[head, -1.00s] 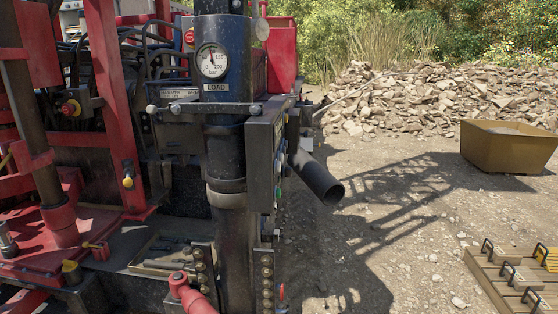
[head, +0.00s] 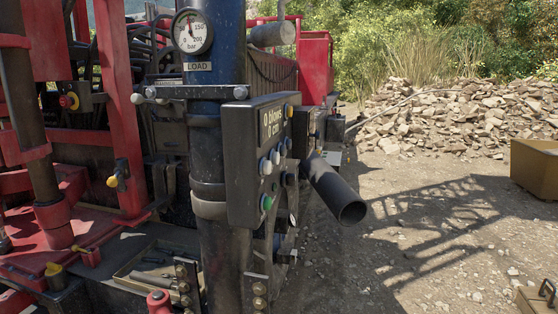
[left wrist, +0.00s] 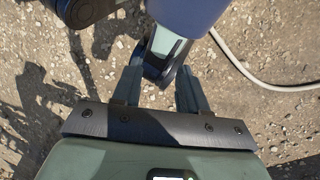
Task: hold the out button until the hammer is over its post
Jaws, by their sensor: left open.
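A dark control box (head: 262,160) is fixed to the blue-black column (head: 222,150) in the head view. Its display (head: 272,122) reads "0 blows 0 cm". Below are several pale round buttons (head: 275,157) and a green one (head: 266,203); I cannot read which is the out button. A grey cylinder (head: 270,35) shows behind the column's top; I cannot tell whether it is the hammer. The post is not identifiable. My left gripper (left wrist: 160,90) is open and empty above gravel in the left wrist view, away from any button. My right gripper is not in view.
A dark open pipe (head: 335,190) juts out right of the box. A pressure gauge (head: 192,31) marked LOAD is on the column. Red rig frames (head: 120,110) crowd the left. A rubble heap (head: 450,115) and tan bin (head: 535,170) stand right; gravel between is mostly clear.

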